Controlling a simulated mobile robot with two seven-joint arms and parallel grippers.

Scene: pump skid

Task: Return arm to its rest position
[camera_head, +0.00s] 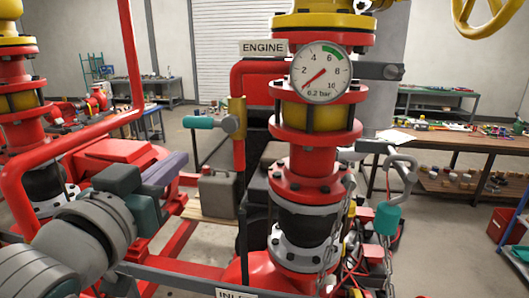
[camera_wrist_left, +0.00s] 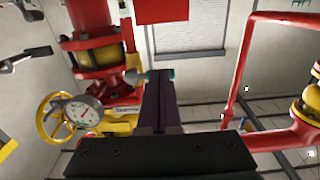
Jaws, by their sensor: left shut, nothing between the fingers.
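My left gripper (camera_head: 168,168) comes in from the lower left of the head view, with its dark purple fingers together and empty. In the left wrist view its shut fingers (camera_wrist_left: 159,88) point up the picture. The red pump pipe column (camera_head: 305,160) stands to the right of the gripper, with a gap between them in the head view. A small valve with a teal handle (camera_head: 198,122) sits above and to the right of the fingertips. In the wrist view this teal handle (camera_wrist_left: 165,74) shows just behind the fingertips. My right gripper is not in view.
A red pipe (camera_head: 80,143) crosses the left. A teal-gripped lever (camera_head: 388,220) and chains hang at the right. A workbench (camera_head: 450,140) stands behind.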

